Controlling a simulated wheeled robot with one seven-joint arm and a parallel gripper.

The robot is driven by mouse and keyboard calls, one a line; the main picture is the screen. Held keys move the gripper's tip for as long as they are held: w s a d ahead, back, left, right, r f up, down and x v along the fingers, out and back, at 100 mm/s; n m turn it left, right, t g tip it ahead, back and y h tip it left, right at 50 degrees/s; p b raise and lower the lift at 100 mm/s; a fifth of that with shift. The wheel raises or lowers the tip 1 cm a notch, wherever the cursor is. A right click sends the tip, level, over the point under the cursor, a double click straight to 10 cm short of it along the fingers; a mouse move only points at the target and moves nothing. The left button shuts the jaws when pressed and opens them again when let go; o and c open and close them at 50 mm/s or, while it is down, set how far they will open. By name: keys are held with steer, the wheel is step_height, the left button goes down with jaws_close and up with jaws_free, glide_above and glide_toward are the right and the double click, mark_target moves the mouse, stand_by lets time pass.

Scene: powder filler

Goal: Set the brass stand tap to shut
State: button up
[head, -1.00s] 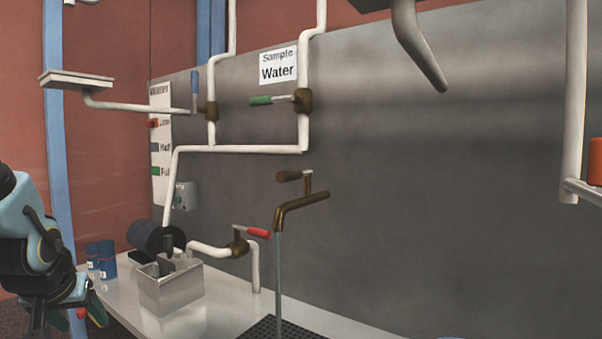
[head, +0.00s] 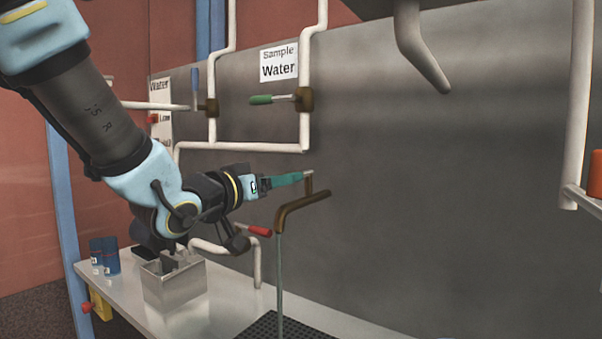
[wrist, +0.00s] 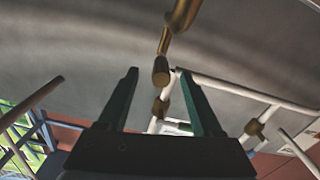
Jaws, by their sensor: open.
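The brass stand tap (head: 304,203) has a bent spout and a short upright stem. A thin pale blue-grey column (head: 279,280), which looks like running water, drops from its mouth to a black grate. My gripper (head: 304,177) is at the top of the tap, pointing right, and hides most of the brown lever in the head view. In the wrist view the lever's round end (wrist: 160,72) shows between the tips of my open gripper (wrist: 158,78), touching neither finger visibly. How deep it sits between them I cannot tell.
A red-handled valve (head: 259,231) is just below my wrist. A green-handled valve (head: 275,99) and a blue-handled one (head: 195,85) are on the wall pipes above. A metal box (head: 174,279) and blue canisters (head: 104,256) stand on the bench. The grey wall (head: 440,200) is close behind the tap.

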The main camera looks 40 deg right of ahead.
steer(key=p+x, duration=0.2)
steer(key=x, duration=0.6)
steer(key=shift+w, duration=0.1)
jaws_close()
stand_by(1.2)
